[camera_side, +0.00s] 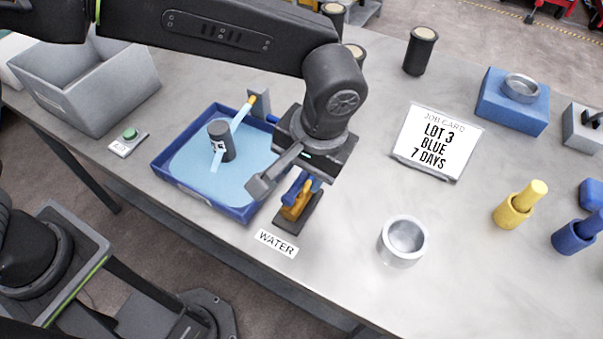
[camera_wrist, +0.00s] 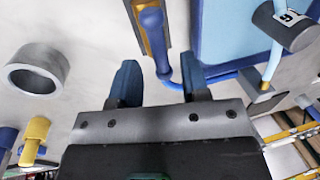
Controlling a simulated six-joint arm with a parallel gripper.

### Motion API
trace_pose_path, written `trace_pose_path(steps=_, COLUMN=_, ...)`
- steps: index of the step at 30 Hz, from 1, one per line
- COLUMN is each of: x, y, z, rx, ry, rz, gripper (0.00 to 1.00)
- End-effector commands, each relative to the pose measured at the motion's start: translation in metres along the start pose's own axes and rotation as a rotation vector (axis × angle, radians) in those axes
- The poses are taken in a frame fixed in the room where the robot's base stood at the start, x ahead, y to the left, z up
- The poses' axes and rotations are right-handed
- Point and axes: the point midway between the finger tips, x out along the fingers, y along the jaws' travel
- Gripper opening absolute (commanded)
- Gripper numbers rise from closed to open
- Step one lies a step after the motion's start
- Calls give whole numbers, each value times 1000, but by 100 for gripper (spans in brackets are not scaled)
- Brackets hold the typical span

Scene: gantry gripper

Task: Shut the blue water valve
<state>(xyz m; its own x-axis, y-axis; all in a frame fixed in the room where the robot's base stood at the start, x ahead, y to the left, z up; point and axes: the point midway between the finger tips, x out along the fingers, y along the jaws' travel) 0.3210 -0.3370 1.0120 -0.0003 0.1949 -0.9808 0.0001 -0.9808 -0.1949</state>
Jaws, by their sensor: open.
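The water valve has a blue handle (camera_wrist: 152,30) over a brass-coloured body (camera_side: 296,207) on a dark base, behind the WATER label (camera_side: 276,244). My gripper (camera_wrist: 159,64) is open and empty, with its fingers apart just short of the handle in the wrist view. In the side view my gripper is above the valve and partly hides it. A blue pipe (camera_wrist: 215,76) runs from the valve towards the spout (camera_side: 251,101). A light-blue stream (camera_side: 240,117) comes from the spout over a dark cup (camera_side: 222,142) in the blue tray (camera_side: 167,172), where light-blue water lies.
A grey bin (camera_side: 85,85) and a green button (camera_side: 129,135) are left of the tray. A metal ring-shaped cup (camera_side: 403,242) stands right of the valve. A job card (camera_side: 437,143), a yellow peg (camera_side: 520,204) and blue pieces (camera_side: 577,234) lie farther right. Bench between is clear.

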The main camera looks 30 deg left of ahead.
Motion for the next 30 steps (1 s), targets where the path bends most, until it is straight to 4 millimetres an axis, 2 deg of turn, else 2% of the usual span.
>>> trace_pose_path(steps=1, x=8, y=0, z=0, rx=-1, ry=-3, rz=-3, gripper=42)
trace_pose_path(steps=6, x=23, y=0, z=0, rx=-1, ry=-1, rz=-1, gripper=42)
trace_pose_path(steps=17, x=26, y=0, z=0, rx=-1, ry=0, rz=0, gripper=41)
trace_pose_path(steps=30, x=26, y=0, z=0, rx=0, ry=0, rz=0, gripper=0)
